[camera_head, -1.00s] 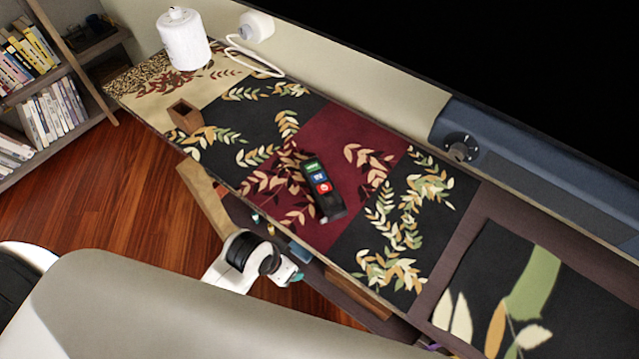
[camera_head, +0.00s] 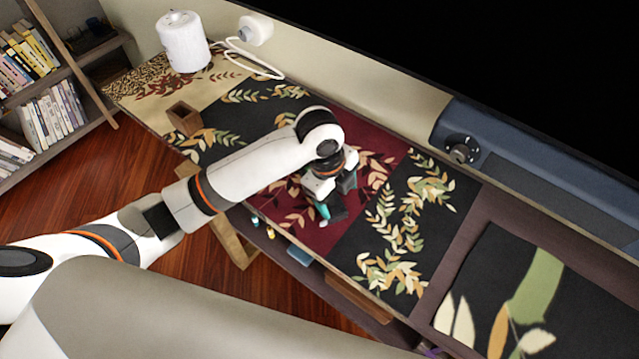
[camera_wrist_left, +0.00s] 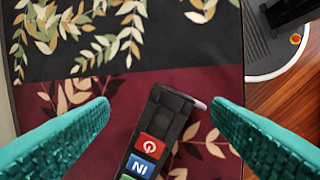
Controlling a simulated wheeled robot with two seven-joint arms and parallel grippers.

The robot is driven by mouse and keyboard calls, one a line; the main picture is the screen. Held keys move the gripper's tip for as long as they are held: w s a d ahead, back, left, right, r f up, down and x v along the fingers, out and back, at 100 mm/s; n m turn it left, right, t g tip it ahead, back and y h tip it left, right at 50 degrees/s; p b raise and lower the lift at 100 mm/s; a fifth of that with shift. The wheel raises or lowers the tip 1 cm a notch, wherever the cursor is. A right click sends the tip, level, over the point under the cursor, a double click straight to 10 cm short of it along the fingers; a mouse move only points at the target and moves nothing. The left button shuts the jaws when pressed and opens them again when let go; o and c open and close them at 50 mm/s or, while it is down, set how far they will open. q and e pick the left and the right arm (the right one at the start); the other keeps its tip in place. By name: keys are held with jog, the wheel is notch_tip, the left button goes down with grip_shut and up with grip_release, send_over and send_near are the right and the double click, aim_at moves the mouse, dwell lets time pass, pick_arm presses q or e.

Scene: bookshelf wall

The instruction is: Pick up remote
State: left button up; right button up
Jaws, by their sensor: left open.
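The remote (camera_wrist_left: 152,142) is a black bar with red, blue and green buttons. In the left wrist view it lies on the dark red part of the cloth, between the two teal fingers of my left gripper (camera_wrist_left: 160,125) and apart from both. My left gripper (camera_head: 331,203) is open. In the head view it is over the remote, whose black lower end (camera_head: 333,216) shows below the fingers; the rest is hidden by the gripper and arm. My right gripper is not in view.
The long shelf top with leaf-patterned cloth (camera_head: 405,240) also bears a small brown wooden cup (camera_head: 184,118) and a white lamp (camera_head: 184,42) with a cable. A blue-grey device (camera_head: 540,160) stands along the back right. The cloth right of my gripper is clear.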

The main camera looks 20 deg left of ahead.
pick_arm(q)
jog(key=w+a+r+m+y, duration=0.2)
jog(key=w+a+r+m, duration=0.2)
jog(key=w+a+r, duration=0.25)
jog(key=shift+m+g, duration=0.3)
jog(key=shift+g, duration=0.1)
notch_tip(320, 180, down, 7)
jog(key=shift+d+r, duration=0.1)
jog(key=shift+d, duration=0.05)
notch_tip(320, 180, down, 6)
jog(key=shift+s+d+r, duration=0.1)
jog(key=shift+d+r, duration=0.05)
jog(key=shift+r, duration=0.05)
jog(key=c, duration=1.2)
